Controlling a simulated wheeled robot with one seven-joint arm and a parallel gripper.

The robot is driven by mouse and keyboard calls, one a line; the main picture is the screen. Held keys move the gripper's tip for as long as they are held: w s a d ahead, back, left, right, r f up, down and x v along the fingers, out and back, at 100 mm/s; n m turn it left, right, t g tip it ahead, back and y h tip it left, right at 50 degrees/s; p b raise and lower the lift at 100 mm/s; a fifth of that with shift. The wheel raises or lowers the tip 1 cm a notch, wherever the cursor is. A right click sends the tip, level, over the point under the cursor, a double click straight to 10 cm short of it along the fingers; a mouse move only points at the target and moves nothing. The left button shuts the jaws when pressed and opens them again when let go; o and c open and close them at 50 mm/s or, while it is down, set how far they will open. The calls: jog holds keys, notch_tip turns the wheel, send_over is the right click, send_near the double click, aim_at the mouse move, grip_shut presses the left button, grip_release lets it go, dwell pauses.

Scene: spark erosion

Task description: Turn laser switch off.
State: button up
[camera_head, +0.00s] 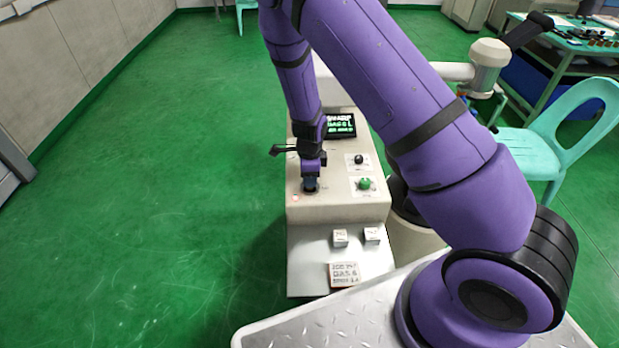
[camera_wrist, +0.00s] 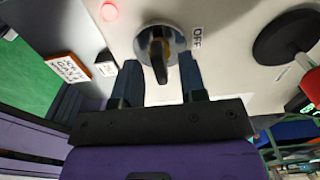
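The laser switch (camera_wrist: 157,48) is a rotary switch with a round metal base and a narrow dark and brass handle. In the wrist view its handle runs roughly up and down the picture, and an OFF label (camera_wrist: 197,38) is printed to its right. My gripper (camera_wrist: 158,66) is open, with one dark finger on each side of the handle and visible gaps between. In the head view my gripper (camera_head: 311,184) points down at the front left of the console top and hides most of the switch. A red light (camera_wrist: 109,11) glows beside the switch; it also shows in the head view (camera_head: 295,198).
The console (camera_head: 340,208) also carries a lit screen (camera_head: 340,125), a black knob (camera_head: 359,159) and a green button (camera_head: 364,183). Two small white blocks (camera_head: 340,238) and a lettered sign (camera_head: 344,275) are on the lower ledge. Green floor (camera_head: 180,200) is clear at left.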

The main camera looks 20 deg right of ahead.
jog(key=shift+f, duration=0.55)
grip_shut()
